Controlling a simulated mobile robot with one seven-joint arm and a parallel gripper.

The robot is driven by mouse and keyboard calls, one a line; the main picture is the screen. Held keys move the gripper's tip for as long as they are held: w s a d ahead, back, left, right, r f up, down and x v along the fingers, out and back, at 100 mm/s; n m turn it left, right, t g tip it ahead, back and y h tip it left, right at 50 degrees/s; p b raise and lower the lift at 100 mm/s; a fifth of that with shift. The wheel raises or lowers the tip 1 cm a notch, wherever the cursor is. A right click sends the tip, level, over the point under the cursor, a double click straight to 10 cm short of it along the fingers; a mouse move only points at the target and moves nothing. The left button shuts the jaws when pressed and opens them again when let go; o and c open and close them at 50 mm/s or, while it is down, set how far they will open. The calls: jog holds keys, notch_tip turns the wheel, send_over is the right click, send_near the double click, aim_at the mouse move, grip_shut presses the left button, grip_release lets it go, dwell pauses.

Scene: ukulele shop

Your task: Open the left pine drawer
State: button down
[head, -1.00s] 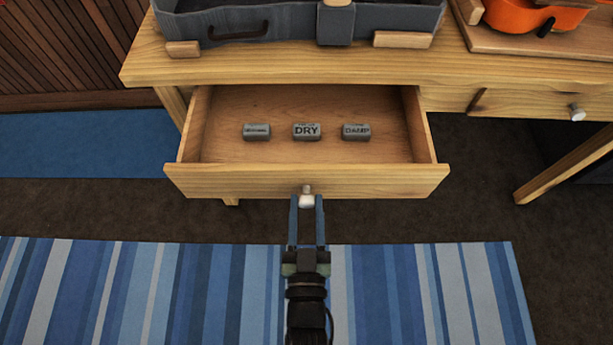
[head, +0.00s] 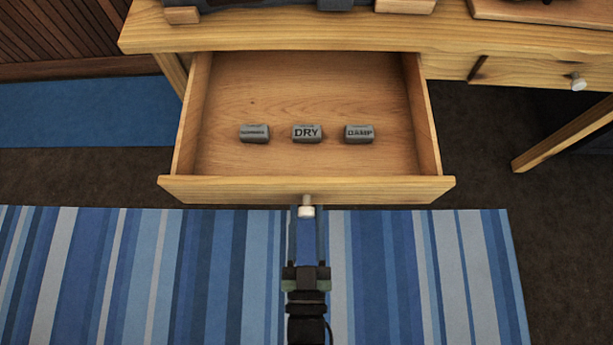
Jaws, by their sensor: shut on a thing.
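The left pine drawer (head: 250,189) is pulled well out from under the pine table, with its inside in plain view. Its pale round knob (head: 306,211) is at the middle of the front. Three small grey blocks lie in a row on the drawer floor: a left one (head: 254,133) with lettering too small to read, a middle one marked DRY (head: 307,133), and a right one marked DAMP (head: 359,134).
The table top (head: 300,36) carries a grey case (head: 260,3), mostly cut off by the upper edge. A shut right drawer (head: 525,72) and a slanting table leg (head: 565,135) are at the right. A striped blue rug (head: 420,270) covers the clear floor in front.

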jog(key=shift+c, duration=2.4)
grip_release()
jog(key=shift+s, duration=0.1)
jog(key=s, duration=1.2)
jog(key=shift+s, duration=0.4)
